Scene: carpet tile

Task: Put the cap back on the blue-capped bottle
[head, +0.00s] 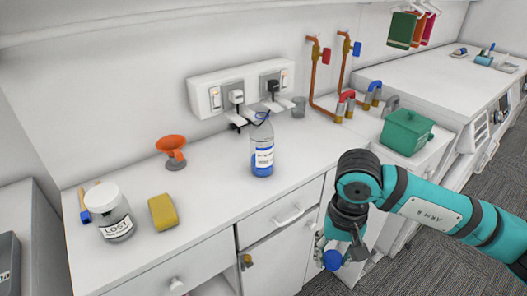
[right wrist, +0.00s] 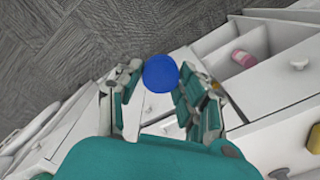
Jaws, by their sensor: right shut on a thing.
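A clear bottle (head: 262,148) with a white label and blue contents stands upright on the white counter (head: 210,190), below the wall sockets. A thin dark blue loop shows at its top; I cannot make out its neck clearly. My right gripper (head: 334,256) is shut on a round blue cap (head: 332,261), in front of the counter's front edge and to the right of the bottle. In the right wrist view the blue cap (right wrist: 160,73) sits between the fingertips (right wrist: 157,84). My left gripper is not in view.
An orange funnel (head: 172,148), a yellow sponge (head: 163,212) and a jar labelled LOST (head: 114,218) stand left of the bottle. A small glass (head: 299,107), copper pipes (head: 314,75) and a green bin (head: 407,132) are to its right. Counter in front of the bottle is clear.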

